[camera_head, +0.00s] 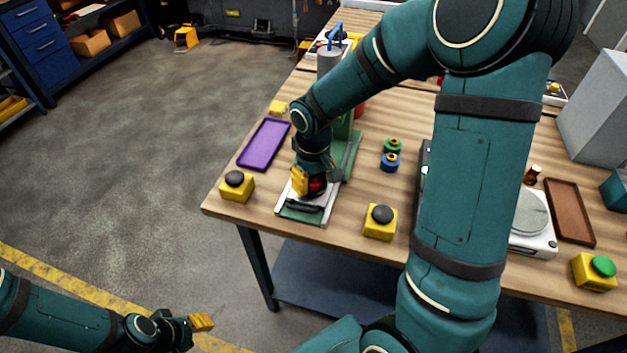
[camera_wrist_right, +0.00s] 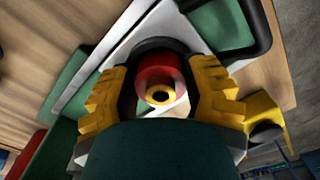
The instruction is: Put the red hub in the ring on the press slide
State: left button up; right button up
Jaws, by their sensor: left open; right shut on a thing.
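The red hub (camera_wrist_right: 150,66), with a yellow centre, sits between the yellow fingers of my right gripper (camera_wrist_right: 160,92), which is shut on it. In the head view this gripper (camera_head: 308,183) and the red hub (camera_head: 318,184) are low over the front of the press slide (camera_head: 283,204). In the right wrist view a dark curved rim, seemingly the ring (camera_wrist_right: 180,46), shows behind and around the hub. I cannot tell whether the hub is seated inside it or just above it. My left gripper (camera_head: 201,322) is open and empty, away from the table.
The green press (camera_head: 343,127) stands behind the slide. A purple tray (camera_head: 264,144) lies to its left. Yellow boxes with black buttons (camera_head: 237,186) (camera_head: 381,221) flank the slide. Green (camera_head: 392,146) and blue (camera_head: 390,161) hubs stand to the right. My right arm hides part of the table.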

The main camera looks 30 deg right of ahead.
aim_at(313, 177)
jog(key=o, duration=1.2)
jog(key=shift+s+a+f, duration=0.1)
jog(key=shift+s+f, duration=0.15)
jog(key=shift+f, duration=0.25)
jog(key=shift+o, duration=0.2)
jog(key=shift+w+f, duration=0.1)
jog(key=shift+w, duration=0.05)
jog(key=shift+r+p, duration=0.55)
jog(key=shift+r, duration=0.1)
notch_tip(313, 177, up, 12)
jog(key=p, duration=0.2)
jog(key=shift+r+p, duration=0.15)
jog(key=shift+p, duration=0.15)
jog(key=shift+w, duration=0.1)
